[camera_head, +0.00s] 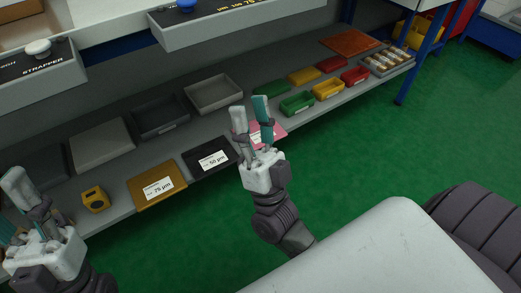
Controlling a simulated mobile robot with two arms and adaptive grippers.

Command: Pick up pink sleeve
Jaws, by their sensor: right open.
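The pink sleeve (279,130) lies flat on the grey lower shelf, right of the black 50 µm sleeve (212,157). My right gripper (250,104) is in front of it and hides part of it, including part of its white label. The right gripper's two fingers are apart and point up in the picture, with nothing between them. Whether they touch the sleeve I cannot tell. My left gripper (10,208) is at the lower left, cut by the picture edge, with its fingers apart and nothing seen between them.
A mustard 75 µm sleeve (157,185) and a yellow tape measure (95,199) lie left of the black sleeve. Behind are grey trays (213,94); to the right are small green, yellow and red bins (327,89). An upper shelf overhangs. Green floor is clear in front.

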